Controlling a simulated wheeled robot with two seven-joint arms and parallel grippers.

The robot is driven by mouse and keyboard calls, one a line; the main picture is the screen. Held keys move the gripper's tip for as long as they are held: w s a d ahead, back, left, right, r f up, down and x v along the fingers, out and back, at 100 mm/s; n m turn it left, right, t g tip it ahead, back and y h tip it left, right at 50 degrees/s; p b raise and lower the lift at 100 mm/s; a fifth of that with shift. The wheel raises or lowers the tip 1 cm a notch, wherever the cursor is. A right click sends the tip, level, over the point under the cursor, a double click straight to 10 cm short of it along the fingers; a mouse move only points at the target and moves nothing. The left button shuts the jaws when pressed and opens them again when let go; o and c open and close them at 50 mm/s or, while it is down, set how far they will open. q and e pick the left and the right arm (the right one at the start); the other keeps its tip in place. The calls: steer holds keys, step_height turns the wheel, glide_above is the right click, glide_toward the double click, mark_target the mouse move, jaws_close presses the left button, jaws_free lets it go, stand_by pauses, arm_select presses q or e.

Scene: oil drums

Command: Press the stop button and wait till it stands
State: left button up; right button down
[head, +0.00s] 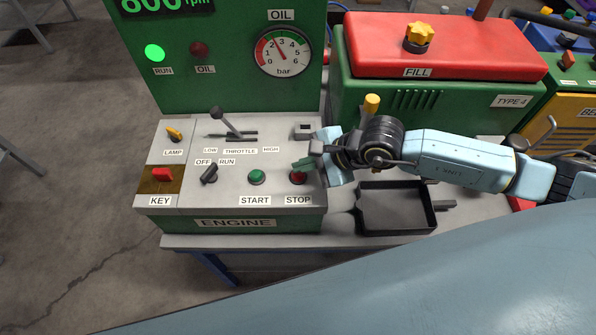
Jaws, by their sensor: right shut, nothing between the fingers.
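The red STOP button (298,178) sits at the right end of the grey ENGINE control panel (275,213), beside the green START button (257,177). My right gripper (304,164) is shut and empty, its fingertips at the upper edge of the STOP button. I cannot tell whether they touch it. The green RUN lamp (154,52) is lit and the OIL lamp (200,49) is dark red. The green rpm display (162,5) is cut off at the top. The oil gauge (281,51) needle points between 2 and 3. My left gripper is not in view.
The panel also holds a throttle lever (225,121), an OFF/RUN switch (209,173), a lamp switch (174,134) and a red key (162,174). A black tray (397,231) lies right of the panel. A red fuel tank (470,45) with a yellow cap (419,35) stands behind my right arm.

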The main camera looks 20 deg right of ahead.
mark_target(303, 175)
steer(key=shift+f+b, duration=0.55)
stand_by(0.6)
stand_by(1.0)
steer(key=shift+r+p, duration=0.7)
steer(key=shift+r, duration=0.3)
steer(key=shift+r+p, duration=1.7)
steer(key=shift+r, duration=0.85)
steer(key=shift+f, duration=0.1)
